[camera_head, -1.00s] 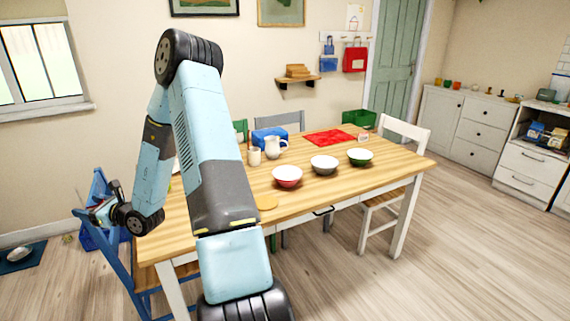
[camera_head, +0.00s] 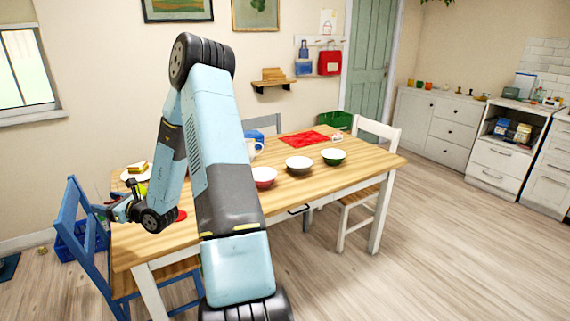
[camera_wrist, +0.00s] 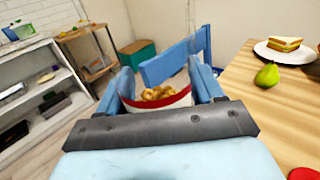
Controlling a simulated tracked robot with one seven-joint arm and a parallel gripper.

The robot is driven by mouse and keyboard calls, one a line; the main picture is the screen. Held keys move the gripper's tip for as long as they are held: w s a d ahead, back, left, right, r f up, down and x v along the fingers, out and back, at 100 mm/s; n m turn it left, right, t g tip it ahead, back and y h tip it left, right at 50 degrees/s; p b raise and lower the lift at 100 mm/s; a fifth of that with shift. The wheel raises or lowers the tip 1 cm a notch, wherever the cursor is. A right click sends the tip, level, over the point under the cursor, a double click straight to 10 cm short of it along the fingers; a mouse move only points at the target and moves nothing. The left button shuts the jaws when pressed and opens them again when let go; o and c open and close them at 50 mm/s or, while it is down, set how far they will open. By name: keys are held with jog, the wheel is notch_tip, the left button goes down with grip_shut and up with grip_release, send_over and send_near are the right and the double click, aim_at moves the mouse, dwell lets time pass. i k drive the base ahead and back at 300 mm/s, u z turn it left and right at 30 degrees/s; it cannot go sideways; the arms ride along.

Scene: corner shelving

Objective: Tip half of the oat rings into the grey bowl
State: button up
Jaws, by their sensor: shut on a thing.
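My gripper (camera_wrist: 162,84) is shut on a cup-like container (camera_wrist: 158,103) with a white and red side, seen in the wrist view. Golden-brown oat rings (camera_wrist: 157,93) show at its open top. In the head view my gripper (camera_head: 113,209) is by the blue chair, left of the table; I cannot make out the container there. The grey bowl (camera_head: 299,166) stands on the table between a red bowl (camera_head: 264,177) and a green bowl (camera_head: 333,157), well to the right of my gripper. Its inside looks pale and empty.
The wooden table (camera_head: 345,180) has a red mat (camera_head: 303,140) at the back. A plate with a sandwich (camera_wrist: 287,45) and a green pear (camera_wrist: 267,74) are at the table's left end. The blue chair (camera_head: 80,230) stands close to my gripper. Floor is clear right of the table.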

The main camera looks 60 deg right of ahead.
aim_at(298, 165)
jog(key=u, duration=1.85)
jog(key=i, duration=0.1)
jog(key=z, duration=2.65)
